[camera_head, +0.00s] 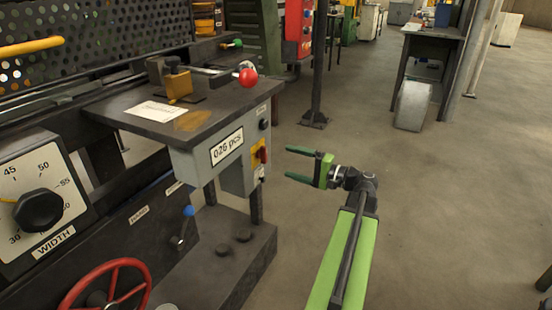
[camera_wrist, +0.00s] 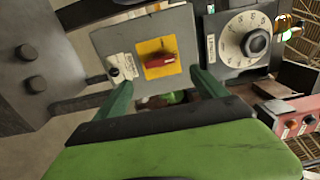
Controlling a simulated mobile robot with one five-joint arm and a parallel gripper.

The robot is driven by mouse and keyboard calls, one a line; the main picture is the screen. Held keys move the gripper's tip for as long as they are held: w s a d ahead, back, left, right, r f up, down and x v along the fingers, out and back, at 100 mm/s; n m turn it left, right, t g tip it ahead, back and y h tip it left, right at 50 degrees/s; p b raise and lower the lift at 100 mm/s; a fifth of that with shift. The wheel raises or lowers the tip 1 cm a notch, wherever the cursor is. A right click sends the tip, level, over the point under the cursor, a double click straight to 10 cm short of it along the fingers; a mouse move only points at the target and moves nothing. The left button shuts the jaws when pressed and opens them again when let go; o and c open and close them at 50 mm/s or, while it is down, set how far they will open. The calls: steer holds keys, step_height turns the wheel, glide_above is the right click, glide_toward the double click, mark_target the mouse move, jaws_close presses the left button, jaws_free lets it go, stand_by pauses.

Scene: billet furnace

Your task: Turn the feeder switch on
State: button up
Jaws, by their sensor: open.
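A red rotary switch on a yellow plate (camera_head: 259,155) sits on the end face of the grey control box (camera_head: 232,168) marked "026 pcs". In the wrist view the red handle (camera_wrist: 159,61) lies roughly sideways across the yellow plate, between my finger tips as seen from the wrist. Its fine marking is too small to read. My gripper (camera_head: 289,163) is to the right of the switch, fingers pointing at it, open and empty. A gap shows between the fingertips and the switch. In the wrist view my gripper (camera_wrist: 162,82) shows both green fingers apart.
A red-knobbed lever (camera_head: 248,77) stands on the bench top above the box. A WIDTH dial (camera_head: 38,211) and a red handwheel (camera_head: 107,287) are at left. A blue-knobbed lever (camera_head: 187,214) is below the box.

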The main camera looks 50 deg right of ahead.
steer(key=v, duration=0.8)
steer(key=shift+s, duration=0.1)
